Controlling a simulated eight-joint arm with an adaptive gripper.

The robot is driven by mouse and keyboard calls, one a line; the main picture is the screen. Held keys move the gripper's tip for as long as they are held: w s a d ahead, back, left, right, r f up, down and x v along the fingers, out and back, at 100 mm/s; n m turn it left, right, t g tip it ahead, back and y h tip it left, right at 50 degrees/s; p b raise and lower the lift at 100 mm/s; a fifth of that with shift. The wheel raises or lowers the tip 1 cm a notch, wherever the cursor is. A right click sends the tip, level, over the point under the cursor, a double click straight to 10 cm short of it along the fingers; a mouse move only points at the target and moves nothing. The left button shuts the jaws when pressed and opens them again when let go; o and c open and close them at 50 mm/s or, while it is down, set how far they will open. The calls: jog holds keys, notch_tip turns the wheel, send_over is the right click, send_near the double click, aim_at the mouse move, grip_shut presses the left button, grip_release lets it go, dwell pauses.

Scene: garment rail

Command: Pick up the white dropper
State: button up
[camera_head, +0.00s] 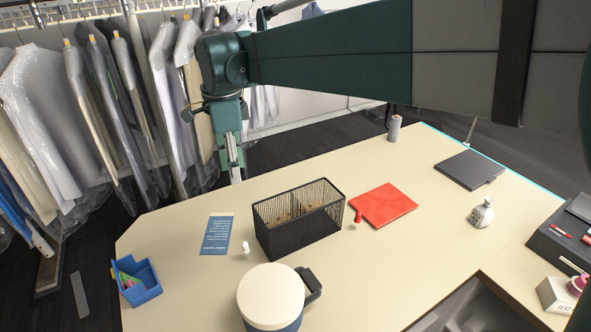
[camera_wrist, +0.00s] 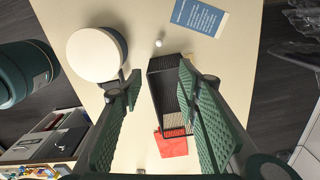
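A small white item (camera_head: 245,247), which looks like the white dropper, stands on the beige table between the blue card and the black mesh basket. It also shows as a small white shape in the wrist view (camera_wrist: 159,42), beyond my fingertips. My gripper (camera_wrist: 160,76) is open with nothing between its two green fingers. In the head view my wrist hangs over the far side of the table, above and behind the item, and the fingertips are hard to make out.
The black mesh basket (camera_head: 287,238) stands right of the item, with a white-lidded round container (camera_head: 270,295) in front. A blue card (camera_head: 217,235) lies left, near a blue bin (camera_head: 138,284). A red folder (camera_head: 384,205) and a small bottle (camera_head: 481,214) are farther right. Garments hang behind.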

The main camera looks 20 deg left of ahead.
send_over(244, 243)
notch_tip(244, 243, down, 25)
jog(key=shift+w+r, duration=0.1)
jog(key=shift+r, duration=0.05)
jog(key=shift+f, duration=1.3)
jog(key=shift+f, duration=0.1)
jog(key=shift+f, duration=2.5)
jog(key=c, duration=0.8)
